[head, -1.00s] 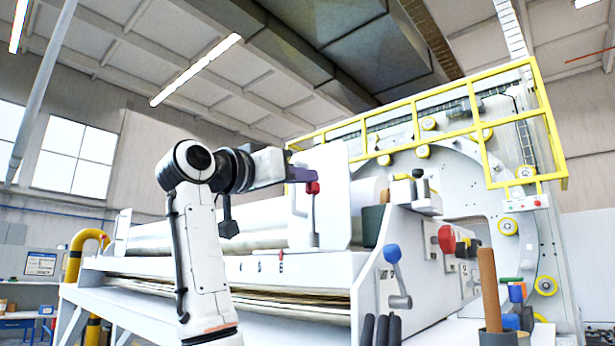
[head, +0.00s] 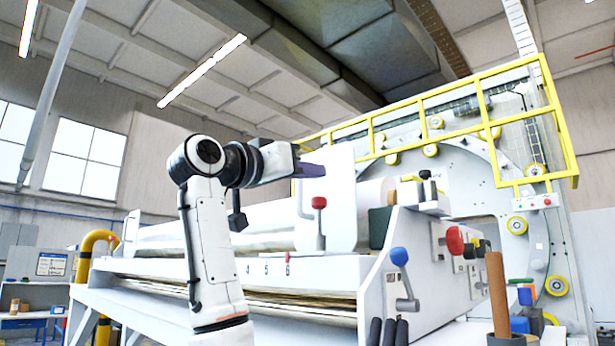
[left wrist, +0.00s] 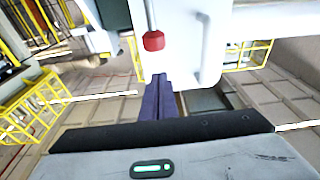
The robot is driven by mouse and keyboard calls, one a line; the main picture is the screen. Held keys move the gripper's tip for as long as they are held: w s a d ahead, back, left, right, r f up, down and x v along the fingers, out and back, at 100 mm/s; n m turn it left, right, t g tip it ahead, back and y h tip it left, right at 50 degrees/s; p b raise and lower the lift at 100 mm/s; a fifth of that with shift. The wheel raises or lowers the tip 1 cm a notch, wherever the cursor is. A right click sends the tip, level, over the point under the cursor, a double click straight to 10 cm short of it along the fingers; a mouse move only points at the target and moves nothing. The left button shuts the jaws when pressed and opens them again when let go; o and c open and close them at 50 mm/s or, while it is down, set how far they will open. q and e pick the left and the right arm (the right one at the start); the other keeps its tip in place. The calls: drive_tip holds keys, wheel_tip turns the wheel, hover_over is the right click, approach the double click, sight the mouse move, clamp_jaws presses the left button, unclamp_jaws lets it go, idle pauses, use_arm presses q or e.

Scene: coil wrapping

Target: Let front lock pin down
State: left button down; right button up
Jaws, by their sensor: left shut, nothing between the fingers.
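The red-knobbed lock pin (head: 319,203) stands upright on the machine's front, before a white plate. My left gripper (head: 312,170) has dark purple fingers and is above and slightly left of the red knob, with a visible gap. In the left wrist view the fingers (left wrist: 160,96) are shut together with nothing between them, and the red knob (left wrist: 153,41) shows beyond their tips, apart from them. The foot of the pin is hard to make out. My right gripper is not in view.
The white plate (head: 340,190) rises close behind the fingers. A yellow railing (head: 470,110) runs around the big ring. Open air lies above the gripper.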

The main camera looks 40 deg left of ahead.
use_arm(q)
drive_tip(key=s+f+b, duration=0.2)
drive_tip(key=s+b, duration=0.1)
drive_tip(key=s, duration=0.7)
